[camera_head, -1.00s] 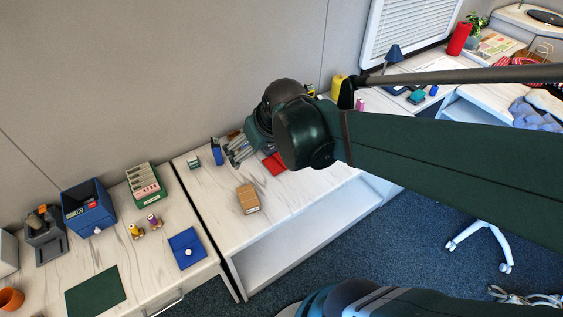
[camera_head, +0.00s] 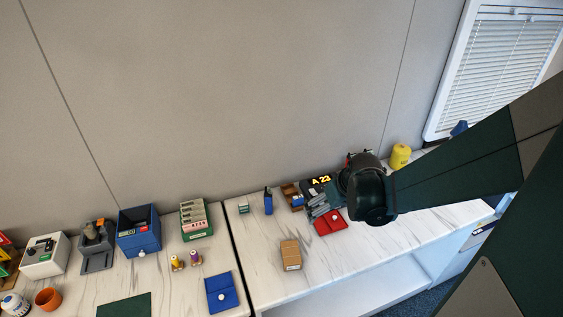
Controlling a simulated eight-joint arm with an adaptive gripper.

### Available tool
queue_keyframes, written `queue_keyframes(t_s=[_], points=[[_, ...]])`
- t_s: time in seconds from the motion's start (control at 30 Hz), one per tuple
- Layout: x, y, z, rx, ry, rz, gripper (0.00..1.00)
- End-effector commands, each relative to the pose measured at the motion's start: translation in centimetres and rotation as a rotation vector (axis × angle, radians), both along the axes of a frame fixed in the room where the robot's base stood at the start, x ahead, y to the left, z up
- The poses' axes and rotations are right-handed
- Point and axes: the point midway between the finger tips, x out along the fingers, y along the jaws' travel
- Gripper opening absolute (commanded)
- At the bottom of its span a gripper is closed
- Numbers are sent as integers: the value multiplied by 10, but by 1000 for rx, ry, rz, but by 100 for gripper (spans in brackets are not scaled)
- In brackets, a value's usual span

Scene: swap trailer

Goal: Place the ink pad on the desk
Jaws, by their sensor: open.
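I cannot tell for certain which thing is the ink pad. A flat red item (camera_head: 330,226) lies on the right desk (camera_head: 370,240), just below my gripper in the picture. A similar flat blue item (camera_head: 223,297) with a white knob lies on the left desk (camera_head: 180,290). A small green and white box (camera_head: 243,208) stands near the back edge of the right desk. My gripper (camera_head: 312,205) is open over the back of the right desk, fingers pointing left. It partly hides what lies behind it, and nothing shows clearly between its fingers.
A blue bin (camera_head: 139,231), green file holder (camera_head: 195,220) and dark green mat (camera_head: 125,306) are on the left desk. The right desk's front is clear.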

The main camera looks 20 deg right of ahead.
Motion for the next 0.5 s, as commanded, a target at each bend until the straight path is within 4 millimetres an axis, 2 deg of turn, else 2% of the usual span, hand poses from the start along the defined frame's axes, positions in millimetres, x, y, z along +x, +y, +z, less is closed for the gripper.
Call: queue_keyframes(t_s=[0.2, 0.5], points=[[4, -24, -29, 9, 16, 0, 91], [5, -39, -48, 13, 26, 4, 91]])
